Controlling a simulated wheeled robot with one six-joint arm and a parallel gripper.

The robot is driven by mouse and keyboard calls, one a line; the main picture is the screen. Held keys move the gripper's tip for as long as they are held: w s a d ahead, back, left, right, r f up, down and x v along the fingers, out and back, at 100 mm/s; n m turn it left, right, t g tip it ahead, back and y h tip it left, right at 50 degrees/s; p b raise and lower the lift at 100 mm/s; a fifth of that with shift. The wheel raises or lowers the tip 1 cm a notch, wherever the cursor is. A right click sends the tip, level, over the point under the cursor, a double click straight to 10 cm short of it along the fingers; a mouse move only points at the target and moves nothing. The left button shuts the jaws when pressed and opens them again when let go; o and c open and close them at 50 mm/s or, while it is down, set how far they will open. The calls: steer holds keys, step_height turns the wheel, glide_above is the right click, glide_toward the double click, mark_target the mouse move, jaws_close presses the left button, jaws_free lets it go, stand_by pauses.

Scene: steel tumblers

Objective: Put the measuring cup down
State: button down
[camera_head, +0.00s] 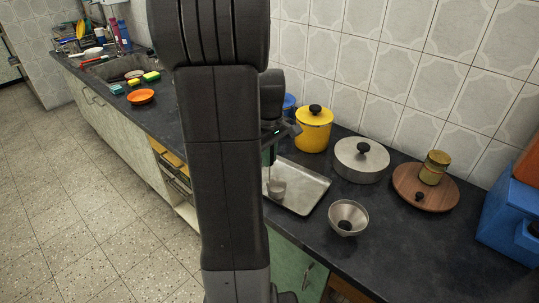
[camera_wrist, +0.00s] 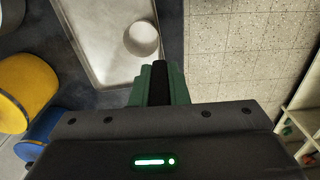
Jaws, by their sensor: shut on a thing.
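The measuring cup (camera_head: 277,189) is a small grey cup. In the head view it shows just below my gripper (camera_head: 271,160), over the shallow metal tray (camera_head: 309,201). In the wrist view the cup (camera_wrist: 141,38) shows its round mouth, just beyond the tips of my gripper (camera_wrist: 158,70), and the tray (camera_wrist: 88,33) lies behind it. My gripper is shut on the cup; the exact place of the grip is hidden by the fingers. I cannot tell whether the cup's base touches the tray. My arm hides part of the counter in the head view.
A yellow pot (camera_head: 314,133) stands behind the tray, with a blue pot (camera_head: 289,104) beside it. A lidded steel pot (camera_head: 361,160) and a metal bowl (camera_head: 348,218) stand to the right. A wooden board (camera_head: 426,190) lies farther right. The dark counter's front right is clear.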

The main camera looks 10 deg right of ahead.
steer(key=shift+f+b, duration=0.35)
steer(key=shift+f, duration=0.2)
steer(key=c, duration=1.4)
jaws_free()
step_height(320, 180, up, 13)
steer(key=shift+r+p, duration=0.1)
steer(key=shift+p, duration=0.4)
